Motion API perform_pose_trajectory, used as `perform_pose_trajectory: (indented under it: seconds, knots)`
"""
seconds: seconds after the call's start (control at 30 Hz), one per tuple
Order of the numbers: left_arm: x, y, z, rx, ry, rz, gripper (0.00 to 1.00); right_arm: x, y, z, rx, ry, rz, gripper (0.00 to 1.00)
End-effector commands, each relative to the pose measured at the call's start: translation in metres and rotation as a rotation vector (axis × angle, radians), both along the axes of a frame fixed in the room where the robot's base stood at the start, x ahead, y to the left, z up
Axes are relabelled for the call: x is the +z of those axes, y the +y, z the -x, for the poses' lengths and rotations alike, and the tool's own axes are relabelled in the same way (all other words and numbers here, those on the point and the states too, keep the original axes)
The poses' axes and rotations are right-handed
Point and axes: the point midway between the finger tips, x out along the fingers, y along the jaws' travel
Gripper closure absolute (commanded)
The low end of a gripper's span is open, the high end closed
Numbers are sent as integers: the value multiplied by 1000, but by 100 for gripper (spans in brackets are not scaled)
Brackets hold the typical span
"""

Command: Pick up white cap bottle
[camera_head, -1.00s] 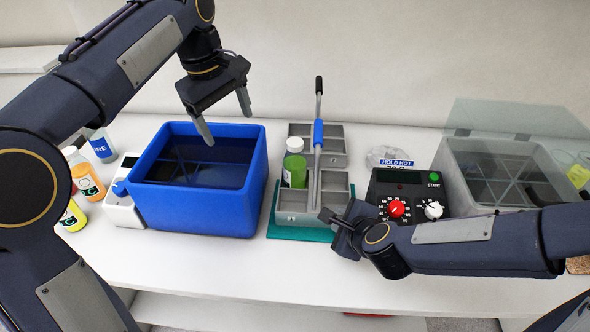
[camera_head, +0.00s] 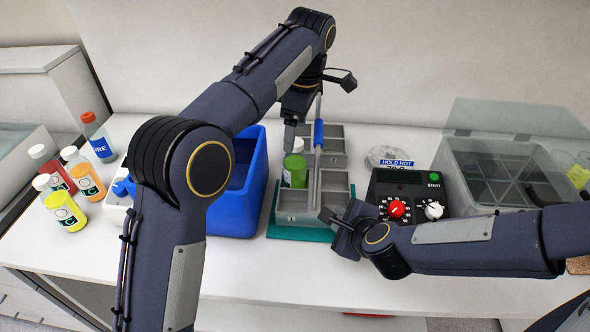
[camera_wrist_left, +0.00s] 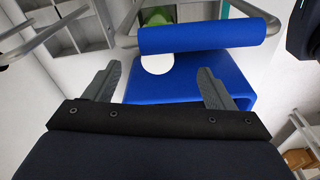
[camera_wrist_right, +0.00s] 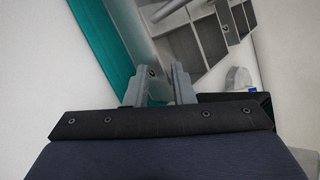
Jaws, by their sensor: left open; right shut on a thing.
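A white cap bottle with green contents (camera_head: 295,172) stands in a compartment of the grey divided carrier (camera_head: 291,217). Its round white cap (camera_wrist_left: 157,64) shows between my left fingers in the left wrist view, just below the carrier's blue handle sleeve. My left gripper (camera_head: 318,113) is open and empty above the bottle, close to the carrier's handle (camera_head: 318,133).
A blue bin (camera_head: 258,185) stands left of the carrier, partly behind my left arm. Several bottles, including a yellow one (camera_head: 66,212), stand at the far left. A black control box (camera_head: 405,178) and a grey lidded basin (camera_head: 470,200) are at right.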

Motion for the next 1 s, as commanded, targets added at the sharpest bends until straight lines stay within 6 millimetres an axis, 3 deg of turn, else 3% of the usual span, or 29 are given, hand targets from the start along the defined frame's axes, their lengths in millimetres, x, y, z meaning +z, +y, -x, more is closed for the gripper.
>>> perform_pose_trajectory:
  seconds: [0.27, 0.53, 0.87, 1.0]
  knots:
    - [-24, 2, -1, 0, 1, 0, 23, -1, -1, 0, -4, 1, 0, 93]
    - [-63, 4, -3, 0, 1, 0, 23, -1, -1, 0, -4, 2, 1, 93]
    - [-70, 5, -3, 0, -2, 0, 23, -1, -1, 0, -4, 2, 1, 93]
    - [-70, 4, -3, -1, -1, 0, 41, -1, -1, 0, -4, 2, 1, 93]
